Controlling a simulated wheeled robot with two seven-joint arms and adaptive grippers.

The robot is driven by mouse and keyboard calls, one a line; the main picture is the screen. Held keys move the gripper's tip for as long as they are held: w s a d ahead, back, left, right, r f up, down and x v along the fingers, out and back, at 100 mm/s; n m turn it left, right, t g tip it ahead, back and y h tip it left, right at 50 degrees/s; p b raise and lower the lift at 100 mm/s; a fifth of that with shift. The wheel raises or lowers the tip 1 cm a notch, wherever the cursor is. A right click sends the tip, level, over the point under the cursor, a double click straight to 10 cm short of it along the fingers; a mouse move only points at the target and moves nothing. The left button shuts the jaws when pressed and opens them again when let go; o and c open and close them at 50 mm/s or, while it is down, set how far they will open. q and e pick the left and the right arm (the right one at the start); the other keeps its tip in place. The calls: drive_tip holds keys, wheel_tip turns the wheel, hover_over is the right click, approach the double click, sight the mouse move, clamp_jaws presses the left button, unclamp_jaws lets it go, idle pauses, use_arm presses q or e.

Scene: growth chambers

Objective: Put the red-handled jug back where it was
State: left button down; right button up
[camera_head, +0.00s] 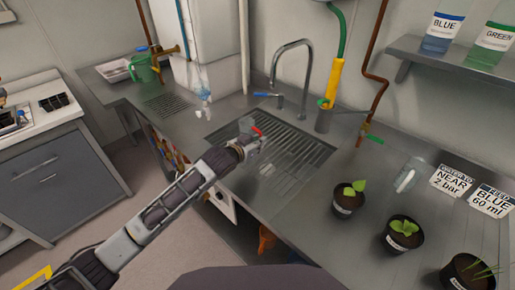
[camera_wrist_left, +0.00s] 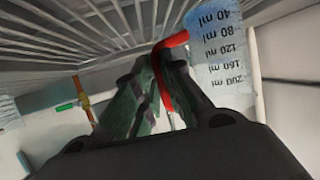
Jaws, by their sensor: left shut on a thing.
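The jug (camera_head: 246,124) is clear, with a red handle (camera_head: 257,131), and is held over the ribbed sink drainer (camera_head: 308,147). In the left wrist view its graduated wall (camera_wrist_left: 225,60) carries ml marks, and the red handle (camera_wrist_left: 171,41) passes between the fingers. My left gripper (camera_head: 250,144) is shut on that handle; it also fills the middle of the left wrist view (camera_wrist_left: 155,90). In the head view the jug is small and partly hidden by the gripper. I cannot tell whether it holds liquid. My right gripper is not in view.
A chrome tap (camera_head: 303,75) and a yellow-sleeved pipe (camera_head: 331,82) rise behind the sink. Several potted seedlings, a clear container (camera_head: 408,176) and label cards (camera_head: 451,181) stand right. A green watering can (camera_head: 145,68) stands back left. Counter between sink and pots is clear.

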use_arm(q)
drive_tip(key=shift+f, duration=1.1)
drive_tip(key=shift+f, duration=0.1)
drive_tip(key=c, duration=1.5)
unclamp_jaws()
drive_tip(key=shift+v, duration=6.05)
